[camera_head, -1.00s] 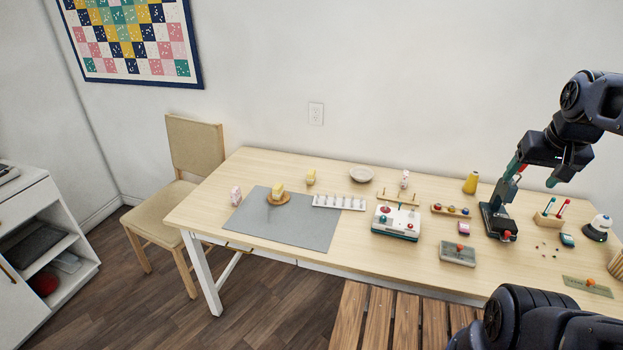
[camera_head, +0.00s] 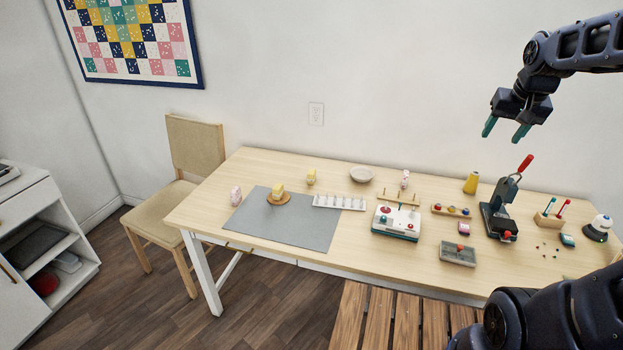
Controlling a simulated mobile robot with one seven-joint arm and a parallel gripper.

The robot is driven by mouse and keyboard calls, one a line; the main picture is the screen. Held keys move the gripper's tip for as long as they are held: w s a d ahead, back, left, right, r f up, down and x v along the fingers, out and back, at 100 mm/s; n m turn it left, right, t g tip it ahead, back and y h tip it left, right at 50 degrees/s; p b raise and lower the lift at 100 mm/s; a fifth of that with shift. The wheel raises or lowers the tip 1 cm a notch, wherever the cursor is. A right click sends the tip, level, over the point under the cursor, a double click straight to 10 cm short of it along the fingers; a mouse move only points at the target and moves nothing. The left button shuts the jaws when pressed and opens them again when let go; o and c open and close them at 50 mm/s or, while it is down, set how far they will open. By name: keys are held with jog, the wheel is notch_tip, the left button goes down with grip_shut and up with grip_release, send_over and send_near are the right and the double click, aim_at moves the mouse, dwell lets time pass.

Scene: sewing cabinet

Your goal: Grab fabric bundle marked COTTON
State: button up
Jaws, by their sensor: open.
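Several small bundle-like items stand on the table, and no COTTON marking can be read at this size. A pink and white one (camera_head: 236,195) is left of the grey mat. A yellow one (camera_head: 278,190) sits on a round wooden board (camera_head: 272,201) on the mat. Another yellow one (camera_head: 311,177) stands behind the mat. A pale pink one (camera_head: 404,179) stands at the back, right of the shallow bowl. My gripper (camera_head: 505,130) has green fingertips pointing down. It is open and empty, high over the back right of the table, well right of these items.
A red-handled press (camera_head: 499,216) stands below my gripper. A yellow cone (camera_head: 471,183), a white device (camera_head: 396,221), a peg strip (camera_head: 339,202) and a bowl (camera_head: 361,174) crowd the middle. The grey mat (camera_head: 300,232) is mostly clear. A chair (camera_head: 178,185) stands left.

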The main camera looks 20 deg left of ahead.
jog(key=w+a+f, duration=0.1)
jog(key=w+a, duration=0.4)
jog(key=w, duration=0.3)
jog(key=w+a+f, duration=0.1)
jog(key=w+a, duration=0.5)
jog(key=w, duration=0.2)
jog(key=n, duration=0.1)
send_over(311, 172)
jog(key=s, duration=0.3)
notch_tip(311, 172, down, 35)
jog(key=shift+d+x, duration=0.15)
jog(key=shift+x, duration=2.45)
jog(key=shift+d+x, duration=0.1)
jog(key=shift+x, duration=2.55)
jog(key=c, duration=1)
jog(key=shift+c, duration=0.2)
jog(key=shift+r, duration=0.1)
